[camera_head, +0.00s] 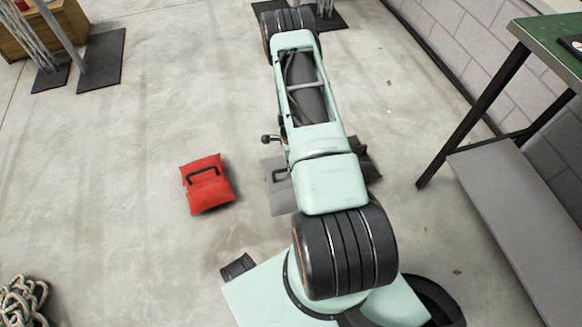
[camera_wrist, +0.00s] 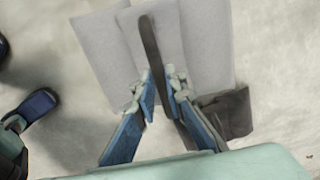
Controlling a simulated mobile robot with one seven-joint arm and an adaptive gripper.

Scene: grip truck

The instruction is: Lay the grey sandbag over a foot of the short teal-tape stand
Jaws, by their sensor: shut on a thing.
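The grey sandbag (camera_head: 279,190) is below my arm in the head view, partly hidden by it. In the wrist view the grey sandbag (camera_wrist: 205,50) fills the upper middle, with a dark strap handle standing up. My gripper (camera_wrist: 163,88) is shut on that handle, one blue finger on each side. I cannot tell whether the bag is clear of the floor. My gripper is hidden behind the arm in the head view. No teal tape shows, so I cannot pick out the short teal-tape stand.
A red sandbag (camera_head: 207,184) lies left of my arm. Stand poles (camera_head: 66,42) and dark mats (camera_head: 101,59) are at the upper left, near a wooden crate (camera_head: 28,35). A green-topped table (camera_head: 548,45) stands right. The left floor is mostly clear.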

